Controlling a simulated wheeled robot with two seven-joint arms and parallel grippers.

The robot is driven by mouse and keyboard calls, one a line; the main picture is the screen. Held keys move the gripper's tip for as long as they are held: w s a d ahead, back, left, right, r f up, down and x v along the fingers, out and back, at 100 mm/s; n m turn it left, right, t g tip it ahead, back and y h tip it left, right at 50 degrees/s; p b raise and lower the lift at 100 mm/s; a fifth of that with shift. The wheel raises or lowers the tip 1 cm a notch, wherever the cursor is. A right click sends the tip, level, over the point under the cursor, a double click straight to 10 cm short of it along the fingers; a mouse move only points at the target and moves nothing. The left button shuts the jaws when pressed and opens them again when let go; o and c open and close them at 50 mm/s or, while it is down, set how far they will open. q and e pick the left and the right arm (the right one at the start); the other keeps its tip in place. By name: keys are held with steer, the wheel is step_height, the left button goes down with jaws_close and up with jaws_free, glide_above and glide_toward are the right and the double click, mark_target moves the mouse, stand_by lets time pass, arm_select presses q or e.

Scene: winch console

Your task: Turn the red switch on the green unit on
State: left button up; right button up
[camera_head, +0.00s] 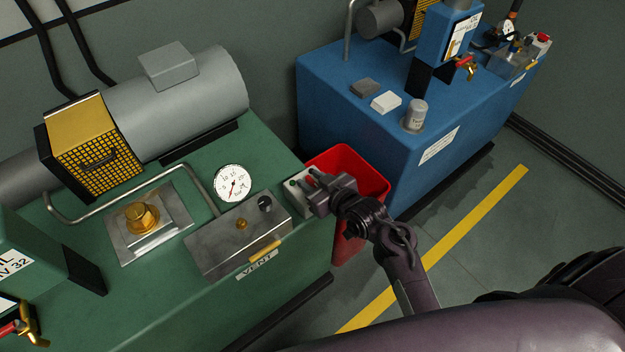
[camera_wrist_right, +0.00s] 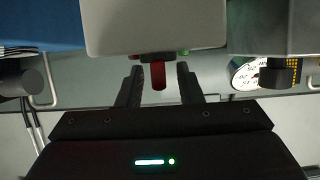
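The switch box (camera_head: 297,196) is a pale grey box at the right end of the green unit (camera_head: 310,258). In the right wrist view it is the light block (camera_wrist_right: 155,25) at the top. The red switch (camera_wrist_right: 158,76) sticks out from it, with a green spot and a red spot on either side. My right gripper (camera_head: 316,184) is at the box and covers most of the switch in the head view. In the right wrist view its two fingers (camera_wrist_right: 158,84) stand apart on either side of the red switch, with gaps. My left gripper is not in view.
A red bin (camera_head: 367,172) stands on the floor between the green unit and the blue unit (camera_head: 330,75). A metal panel (camera_head: 215,247) with a knob and a gauge (camera_head: 233,183) sit beside the switch box. A yellow floor line (camera_head: 455,235) crosses open floor.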

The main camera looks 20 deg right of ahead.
steer(key=shift+c, duration=0.4)
jaws_close()
